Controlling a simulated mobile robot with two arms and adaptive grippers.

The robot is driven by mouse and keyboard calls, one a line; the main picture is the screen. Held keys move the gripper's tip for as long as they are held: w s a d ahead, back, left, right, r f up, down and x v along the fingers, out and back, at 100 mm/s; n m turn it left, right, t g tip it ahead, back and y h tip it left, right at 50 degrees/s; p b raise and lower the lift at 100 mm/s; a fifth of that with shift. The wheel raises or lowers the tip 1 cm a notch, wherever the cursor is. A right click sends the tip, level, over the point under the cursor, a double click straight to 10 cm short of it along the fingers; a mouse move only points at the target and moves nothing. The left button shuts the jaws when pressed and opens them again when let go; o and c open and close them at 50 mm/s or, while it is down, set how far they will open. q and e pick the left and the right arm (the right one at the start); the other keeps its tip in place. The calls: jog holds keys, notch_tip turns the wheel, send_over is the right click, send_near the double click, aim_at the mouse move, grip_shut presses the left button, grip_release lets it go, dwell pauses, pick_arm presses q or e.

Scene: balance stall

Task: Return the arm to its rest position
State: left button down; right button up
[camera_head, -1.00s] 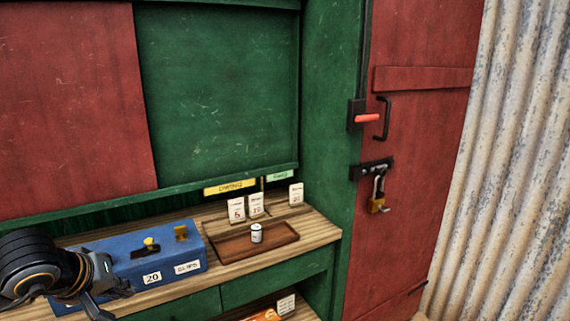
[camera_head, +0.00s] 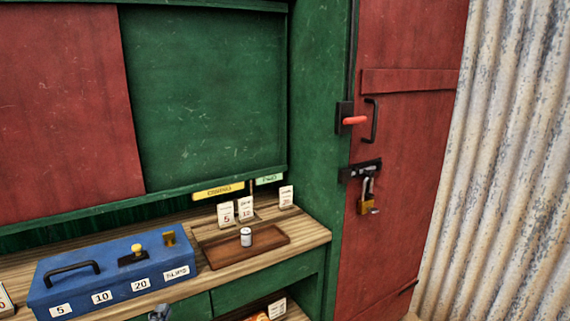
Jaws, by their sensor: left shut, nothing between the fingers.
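Only a small grey part of my left gripper (camera_head: 160,313) shows, at the bottom edge of the head view, in front of the blue box. It is shut, and I see nothing held in it. Most of the gripper and its arm are out of the picture. My right gripper is not in view.
A blue box (camera_head: 75,290) with a black handle and a yellow knob stands on the wooden counter. A brown tray (camera_head: 222,259) holds a small white cylinder (camera_head: 246,237). Cards (camera_head: 226,214) stand behind the tray. A red door (camera_head: 405,200) with a padlock (camera_head: 367,205) is at right.

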pick_arm(q)
jog(key=s+a+f+n+g, duration=0.1)
jog(key=s+f+n+g, duration=0.35)
jog(key=f, duration=0.35)
jog(key=s+f+n+g, duration=0.4)
jog(key=s+f, duration=0.1)
jog(key=f, duration=0.3)
jog(key=s+d+f+n+g+h, duration=0.1)
jog(key=s+d+f+n+g, duration=0.2)
jog(key=s, duration=0.4)
jog(key=s+f+n+g, duration=0.1)
jog(key=s+f+g, duration=0.2)
jog(key=s+f, duration=0.25)
notch_tip(320, 180, down, 24)
jog(key=s+p, duration=0.2)
jog(key=s+a+f+g+p, duration=0.1)
jog(key=s+a+f+g, duration=0.1)
jog(key=s+f, duration=1.1)
jog(key=s+a, duration=0.1)
jog(key=s, duration=0.2)
jog(key=shift+s+f+p, duration=0.25)
jog(key=shift+p, duration=0.15)
jog(key=shift+m, duration=0.35)
